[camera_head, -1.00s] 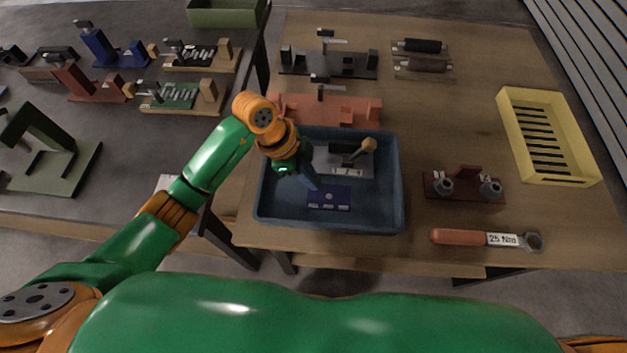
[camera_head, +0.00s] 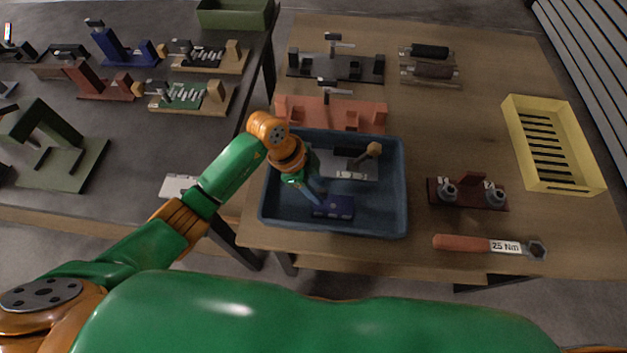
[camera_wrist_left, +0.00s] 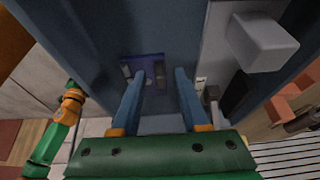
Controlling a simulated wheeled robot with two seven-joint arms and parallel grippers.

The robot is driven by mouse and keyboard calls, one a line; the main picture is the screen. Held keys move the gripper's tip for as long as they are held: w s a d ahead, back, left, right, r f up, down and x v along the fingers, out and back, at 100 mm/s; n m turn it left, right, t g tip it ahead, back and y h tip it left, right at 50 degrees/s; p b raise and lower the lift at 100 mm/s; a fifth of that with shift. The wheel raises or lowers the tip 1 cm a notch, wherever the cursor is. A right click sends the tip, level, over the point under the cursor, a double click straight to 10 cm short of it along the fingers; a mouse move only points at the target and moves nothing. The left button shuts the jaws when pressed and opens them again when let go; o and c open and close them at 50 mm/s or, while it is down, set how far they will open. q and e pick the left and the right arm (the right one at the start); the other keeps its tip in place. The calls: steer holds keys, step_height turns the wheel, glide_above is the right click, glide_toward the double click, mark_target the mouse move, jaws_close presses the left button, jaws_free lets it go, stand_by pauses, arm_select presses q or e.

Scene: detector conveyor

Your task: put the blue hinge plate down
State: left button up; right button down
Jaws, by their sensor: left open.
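The blue hinge plate (camera_head: 340,207) lies low in the blue tray (camera_head: 384,222), near its front wall. My left gripper (camera_head: 318,196) reaches down into the tray at the plate's upper left and hides part of it. In the left wrist view, the gripper (camera_wrist_left: 160,72) is open, its two blue fingers apart. The plate (camera_wrist_left: 151,65) shows at and beyond the fingertips, mostly toward the left finger, which covers part of it. I cannot tell whether a finger touches the plate. My right gripper is out of view.
A grey fixture with a tan-knobbed lever (camera_head: 373,150) stands in the back of the tray. A red fixture (camera_head: 360,117) stands behind it. To the right are a dark red stand (camera_head: 470,193), a torque wrench (camera_head: 465,243) and a yellow crate (camera_head: 562,188).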

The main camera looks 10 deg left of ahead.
arm_select(q)
steer(key=v, duration=1.2)
steer(key=shift+b, duration=0.4)
steer(key=shift+r, duration=0.1)
